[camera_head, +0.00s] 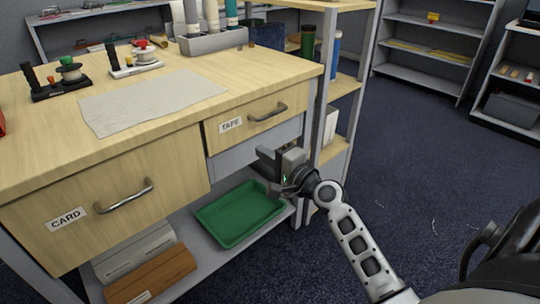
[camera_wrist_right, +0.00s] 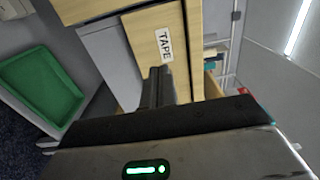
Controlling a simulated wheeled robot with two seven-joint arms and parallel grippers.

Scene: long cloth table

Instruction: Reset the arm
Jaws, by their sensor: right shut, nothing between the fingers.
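My right gripper (camera_head: 268,160) is in front of the cloth table, beside its right legs and just below the drawer labelled TAPE (camera_head: 257,115). Its fingers are together and empty. In the right wrist view the shut fingers (camera_wrist_right: 158,86) show in front of the TAPE drawer front (camera_wrist_right: 160,45); whether they touch it I cannot tell. My right arm reaches in from the lower right of the head view. My left gripper is not in view.
The table's lower shelf holds a green tray (camera_head: 240,215), a brown box (camera_head: 150,278) and a grey box. A CARD drawer (camera_head: 110,200) is at the left. A shelf unit (camera_head: 340,105) adjoins the right end. Dark floor to the right is clear.

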